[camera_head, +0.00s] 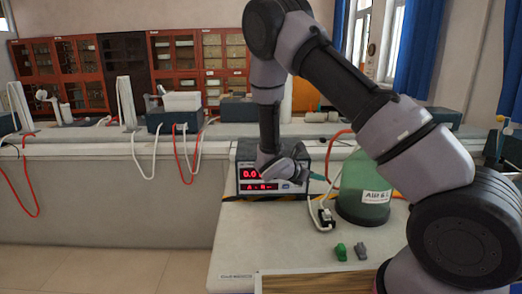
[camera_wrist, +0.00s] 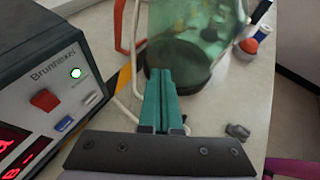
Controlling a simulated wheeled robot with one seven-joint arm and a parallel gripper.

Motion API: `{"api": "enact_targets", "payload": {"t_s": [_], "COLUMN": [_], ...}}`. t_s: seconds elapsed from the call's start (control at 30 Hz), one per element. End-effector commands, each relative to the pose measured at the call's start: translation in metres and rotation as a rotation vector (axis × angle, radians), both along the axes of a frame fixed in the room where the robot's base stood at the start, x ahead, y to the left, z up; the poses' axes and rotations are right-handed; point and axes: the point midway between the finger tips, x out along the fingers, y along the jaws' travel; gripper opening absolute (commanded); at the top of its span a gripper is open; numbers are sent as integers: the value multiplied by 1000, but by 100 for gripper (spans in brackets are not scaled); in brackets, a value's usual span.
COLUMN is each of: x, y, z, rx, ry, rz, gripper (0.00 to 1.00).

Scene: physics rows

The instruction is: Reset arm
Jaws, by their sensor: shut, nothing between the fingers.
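My arm reaches over the bench from the right in the head view and bends down in front of the meter. My gripper shows in the wrist view (camera_wrist: 162,75), with its two teal fingers shut together and nothing between them. The fingers point toward the green cover (camera_wrist: 195,30). In the head view the gripper is mostly hidden behind my wrist; only a bit of teal shows beside the meter. The meter (camera_head: 245,160) has red lit digits. It also shows in the wrist view (camera_wrist: 40,75), to the left of the fingers, with a red switch.
The green cover (camera_head: 362,190) with a white label stands on the bench (camera_head: 255,235). A small green piece (camera_head: 341,252) and a grey piece (camera_head: 361,251) lie in front of it. Cables run between meter and cover. Cabinets stand far behind. The bench's front left is clear.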

Motion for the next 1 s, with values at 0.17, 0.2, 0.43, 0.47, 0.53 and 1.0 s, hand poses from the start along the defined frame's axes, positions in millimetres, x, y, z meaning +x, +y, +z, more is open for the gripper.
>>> {"api": "enact_targets", "payload": {"t_s": [0.17, 0.2, 0.43, 0.47, 0.53, 1.0], "x": [-31, -39, -90, -97, -113, -217], "y": [-32, -37, -57, -58, -60, -41], "z": [67, 79, 147, 156, 175, 295], "rx": [273, 332, 664, 707, 807, 1505], "ry": [-179, -217, -437, -465, -529, -913], "rz": [-342, -416, -827, -878, -997, -1704], "gripper": [0, 0, 0, 0, 0, 0]}}
